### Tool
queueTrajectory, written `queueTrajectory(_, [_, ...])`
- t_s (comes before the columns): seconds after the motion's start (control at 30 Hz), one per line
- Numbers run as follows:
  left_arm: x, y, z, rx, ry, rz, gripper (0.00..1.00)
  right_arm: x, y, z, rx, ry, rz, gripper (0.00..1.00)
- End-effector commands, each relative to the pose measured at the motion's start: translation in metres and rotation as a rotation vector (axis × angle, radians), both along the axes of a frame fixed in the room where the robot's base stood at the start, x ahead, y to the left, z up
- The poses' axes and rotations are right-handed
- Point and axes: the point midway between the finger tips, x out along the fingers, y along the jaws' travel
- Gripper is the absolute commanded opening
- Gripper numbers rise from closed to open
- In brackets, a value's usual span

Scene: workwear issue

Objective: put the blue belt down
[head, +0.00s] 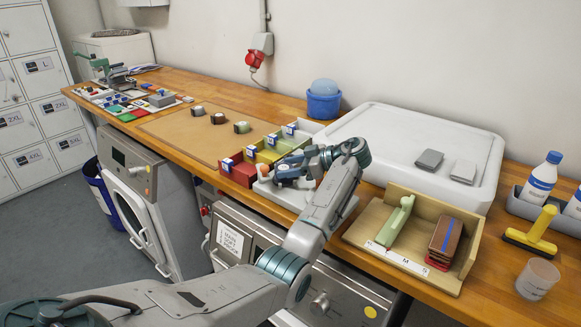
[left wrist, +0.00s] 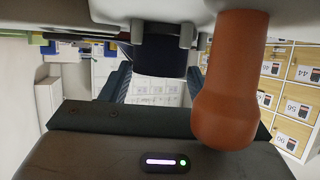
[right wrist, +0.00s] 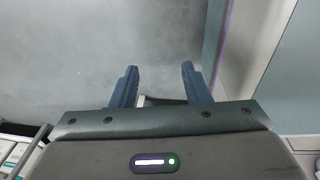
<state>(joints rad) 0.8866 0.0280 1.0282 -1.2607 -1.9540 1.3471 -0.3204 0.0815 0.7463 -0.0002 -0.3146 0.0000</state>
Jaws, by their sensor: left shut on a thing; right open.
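My left gripper (head: 288,176) is low over the front of the workbench, at the white tray beside the coloured boxes. In the left wrist view a dark navy roll (left wrist: 160,55), which looks like the blue belt, sits between its fingers. The gripper is shut on it. In the head view I cannot clearly tell the belt from the dark blue fingers. Whether the belt touches the surface below is hidden. My right gripper (right wrist: 160,85) is open and empty, over grey floor in the right wrist view; it is out of the head view.
Red (head: 237,172), yellow and green boxes stand beside the left gripper. Several small rolls (head: 218,118) lie on the brown mat (head: 185,138). A wooden tray (head: 362,232) is at the right. An orange-brown knobbed handle (left wrist: 228,85) is close to the left wrist camera.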

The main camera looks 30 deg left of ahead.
Motion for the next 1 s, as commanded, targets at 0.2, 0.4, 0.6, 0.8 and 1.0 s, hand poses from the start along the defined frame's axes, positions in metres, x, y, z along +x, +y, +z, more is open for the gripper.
queueTrajectory(0.2, [0.0, 0.0, -0.001, 0.0, 0.0, 0.0, 0.77, 0.003, 0.0, 0.001, 0.0, -0.001, 0.0, 0.43])
queueTrajectory(0.4, [0.0, 0.0, -0.001, 0.0, 0.0, 0.0, 0.77, 0.001, 0.0, 0.001, 0.0, 0.003, 0.0, 0.43])
queueTrajectory(0.6, [0.0, 0.0, 0.002, 0.0, 0.0, 0.0, 0.77, 0.0, 0.0, 0.003, 0.0, -0.001, 0.0, 0.43])
queueTrajectory(0.8, [0.006, -0.018, 0.007, -0.001, -0.001, -0.002, 0.77, 0.016, 0.0, 0.002, -0.001, -0.007, 0.001, 0.43])
queueTrajectory(1.0, [0.013, -0.04, 0.017, 0.0, -0.002, -0.001, 0.77, 0.037, 0.002, 0.011, -0.001, -0.012, 0.004, 0.43])
